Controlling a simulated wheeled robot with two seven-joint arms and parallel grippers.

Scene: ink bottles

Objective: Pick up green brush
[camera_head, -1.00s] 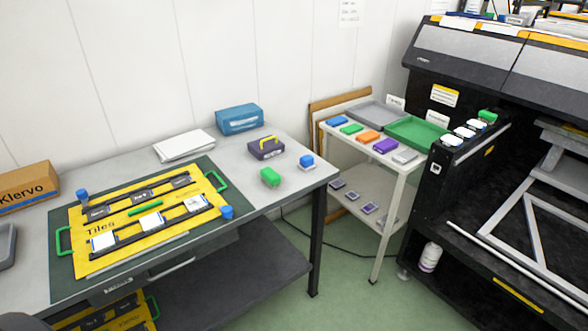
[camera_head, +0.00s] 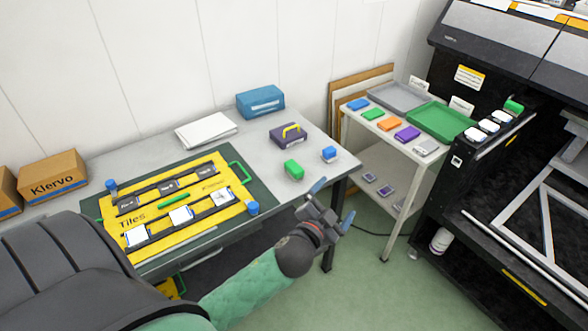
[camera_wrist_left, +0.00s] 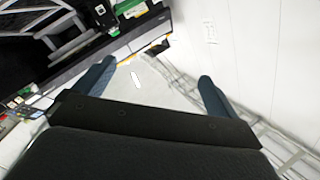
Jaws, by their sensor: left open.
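No item shows clearly as a brush. A small green block (camera_head: 293,169) lies on the grey table right of the yellow board. A green item (camera_head: 513,106) sits on the black machine's ledge beside white-topped pieces, and a green block (camera_head: 373,114) lies on the white cart. A thin green bar (camera_head: 174,202) lies on the yellow board. My left gripper (camera_head: 333,203) is open and empty, appearing in front of the table's right edge and apart from all green items. Its spread fingers also show in the left wrist view (camera_wrist_left: 153,88). My right gripper is out of view.
The yellow tile board (camera_head: 130,219) lies on the table (camera_head: 258,150). A purple case (camera_head: 287,134) and blue-capped piece (camera_head: 329,154) are near the green block. The white cart (camera_head: 351,130) carries a green tray (camera_head: 440,117). The black machine (camera_head: 485,75) stands right.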

